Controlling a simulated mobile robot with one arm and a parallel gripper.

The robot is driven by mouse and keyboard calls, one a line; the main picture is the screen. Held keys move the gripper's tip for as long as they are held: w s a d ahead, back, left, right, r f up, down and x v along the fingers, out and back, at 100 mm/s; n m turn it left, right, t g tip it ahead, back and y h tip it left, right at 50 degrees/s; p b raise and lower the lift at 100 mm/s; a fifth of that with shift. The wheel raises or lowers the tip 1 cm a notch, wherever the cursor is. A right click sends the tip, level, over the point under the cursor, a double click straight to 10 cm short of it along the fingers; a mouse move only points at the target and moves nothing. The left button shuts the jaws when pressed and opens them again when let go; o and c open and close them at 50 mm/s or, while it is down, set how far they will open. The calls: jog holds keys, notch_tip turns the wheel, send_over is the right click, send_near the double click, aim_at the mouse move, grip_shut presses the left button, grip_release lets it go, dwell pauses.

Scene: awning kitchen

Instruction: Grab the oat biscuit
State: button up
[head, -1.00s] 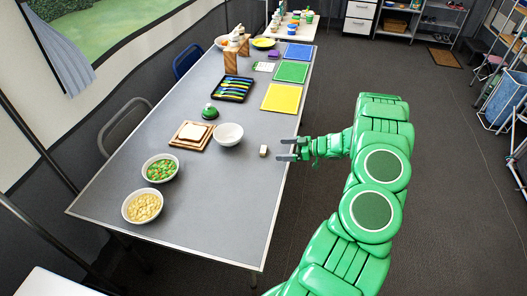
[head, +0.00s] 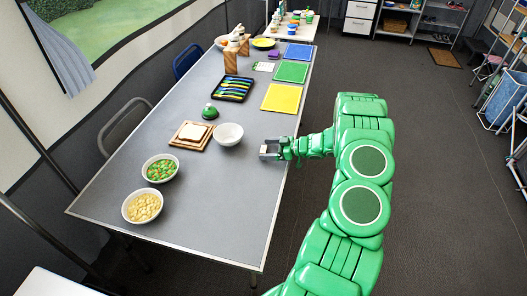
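The oat biscuit, which I take to be the small pale block (head: 271,149), is on the grey table near its right edge. My gripper (head: 270,149) is low at the table with its two fingers spread, one on the far side of the block and one on the near side. The fingers look apart, and the block sits between them, partly hidden. Whether either finger touches it is too small to tell.
A white bowl (head: 229,134) stands just left of my gripper. A wooden board (head: 180,142) with a pale slice lies farther left, near a green-topped item (head: 210,111). Two filled bowls (head: 160,168) stand front left. A yellow mat (head: 282,98) lies beyond. The front right tabletop is clear.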

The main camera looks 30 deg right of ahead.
jog(key=c, duration=1)
jog(key=shift+r, duration=0.15)
